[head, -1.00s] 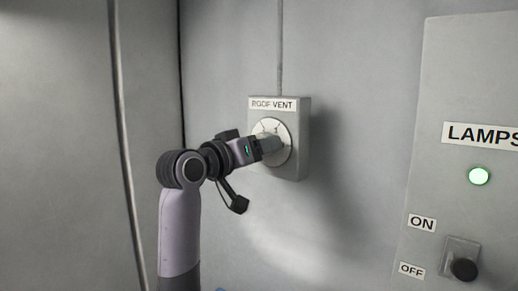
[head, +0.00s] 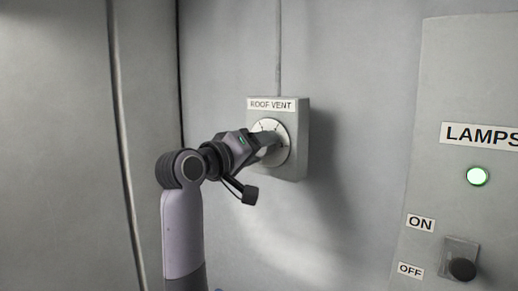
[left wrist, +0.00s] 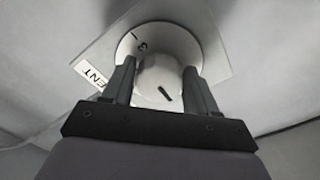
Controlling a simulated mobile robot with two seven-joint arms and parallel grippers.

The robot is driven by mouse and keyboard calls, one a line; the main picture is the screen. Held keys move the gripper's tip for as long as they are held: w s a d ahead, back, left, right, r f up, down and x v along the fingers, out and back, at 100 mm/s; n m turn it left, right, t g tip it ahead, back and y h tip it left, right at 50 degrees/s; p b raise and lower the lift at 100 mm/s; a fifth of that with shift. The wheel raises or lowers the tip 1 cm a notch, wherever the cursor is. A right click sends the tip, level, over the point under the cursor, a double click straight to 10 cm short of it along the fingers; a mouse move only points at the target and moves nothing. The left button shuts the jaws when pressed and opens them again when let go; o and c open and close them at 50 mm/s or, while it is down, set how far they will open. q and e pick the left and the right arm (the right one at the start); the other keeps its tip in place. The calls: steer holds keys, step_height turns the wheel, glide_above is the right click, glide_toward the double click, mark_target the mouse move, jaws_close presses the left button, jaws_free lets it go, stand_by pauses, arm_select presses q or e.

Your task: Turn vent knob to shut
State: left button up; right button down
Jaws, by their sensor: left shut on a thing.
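The vent knob (left wrist: 160,78) is a pale round knob with a dark pointer line, on a white dial (head: 282,129) with dark marks. The dial sits on a grey box labelled ROOF VENT (head: 302,140) on the wall. My left gripper (head: 268,140) reaches the knob from the left. In the left wrist view its two fingers (left wrist: 160,80) stand on either side of the knob, shut on it. A dial mark that looks like a 3 shows above the knob. In the head view the gripper hides most of the knob. My right gripper is not in view.
A lamps panel (head: 435,160) stands out at the right, with a lit green lamp (head: 477,176) and a dark switch knob (head: 462,269) beside ON and OFF labels. A conduit (head: 280,50) runs up from the vent box. The wall between box and panel is clear.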

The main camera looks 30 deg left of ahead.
arm_select(q)
steer(key=o, duration=1)
steer(key=shift+c, duration=0.2)
steer(key=s+b, duration=0.1)
steer(key=s, duration=0.6)
steer(key=shift+a, duration=0.3)
